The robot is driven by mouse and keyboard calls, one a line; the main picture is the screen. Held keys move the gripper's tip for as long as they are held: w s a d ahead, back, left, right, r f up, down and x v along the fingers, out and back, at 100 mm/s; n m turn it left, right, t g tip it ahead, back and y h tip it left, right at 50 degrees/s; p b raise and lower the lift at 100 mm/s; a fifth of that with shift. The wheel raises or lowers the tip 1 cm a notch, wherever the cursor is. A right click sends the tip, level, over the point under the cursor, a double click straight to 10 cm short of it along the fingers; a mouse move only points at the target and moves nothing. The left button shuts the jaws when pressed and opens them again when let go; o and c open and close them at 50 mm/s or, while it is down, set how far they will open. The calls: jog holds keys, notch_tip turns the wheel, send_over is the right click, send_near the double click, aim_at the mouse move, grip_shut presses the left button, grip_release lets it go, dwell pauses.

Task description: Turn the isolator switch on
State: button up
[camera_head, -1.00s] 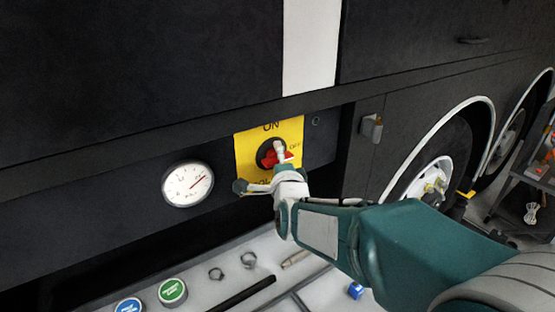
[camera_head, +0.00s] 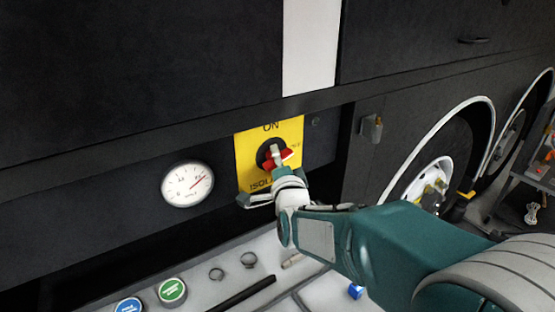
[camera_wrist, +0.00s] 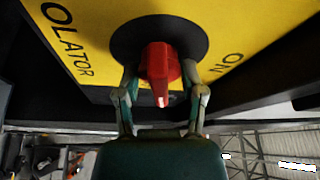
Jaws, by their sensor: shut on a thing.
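The isolator switch is a red knob (camera_head: 285,158) on a round black base (camera_head: 264,148), set on a yellow plate (camera_head: 248,160). The plate reads ON at its top and ISOLATOR at its bottom; lettering at its right is partly hidden. In the wrist view the red knob (camera_wrist: 161,66) has a white mark pointing down the picture, with ON off to the right. My gripper (camera_wrist: 160,88) has a finger on each side of the knob and is shut on it. In the head view my gripper (camera_head: 279,160) partly covers the knob.
A round dial gauge (camera_head: 187,184) sits left of the plate on the dark coach side. Below is a pale surface with a green-lidded tin (camera_head: 172,291), a blue-lidded tin (camera_head: 128,305) and ring clamps (camera_head: 248,259). A wheel (camera_head: 435,178) is at the right.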

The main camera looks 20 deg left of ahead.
jog(key=n, duration=0.1)
jog(key=n+y, duration=0.1)
jog(key=n, duration=0.3)
jog(key=shift+f+y, duration=0.35)
jog(key=shift+y, duration=0.05)
jog(key=n+y, duration=0.2)
jog(key=n, duration=0.3)
jog(key=n+y, duration=0.1)
jog(key=n, duration=0.2)
jog(key=n+g+y, duration=0.1)
jog(key=n, duration=0.1)
jog(key=shift+n+g+y, duration=0.3)
jog(key=shift+n, duration=0.1)
jog(key=shift+n+g+y, duration=0.5)
jog(key=shift+n+y, duration=0.2)
jog(key=shift+n, duration=0.7)
jog(key=shift+r+n, duration=0.15)
jog(key=shift+n, duration=0.15)
jog(key=shift+r, duration=0.2)
jog(key=o, duration=1.1)
jog(key=shift+a, duration=0.1)
jog(key=shift+f, duration=0.1)
jog(key=v, duration=1.2)
jog(key=shift+w+f, duration=0.1)
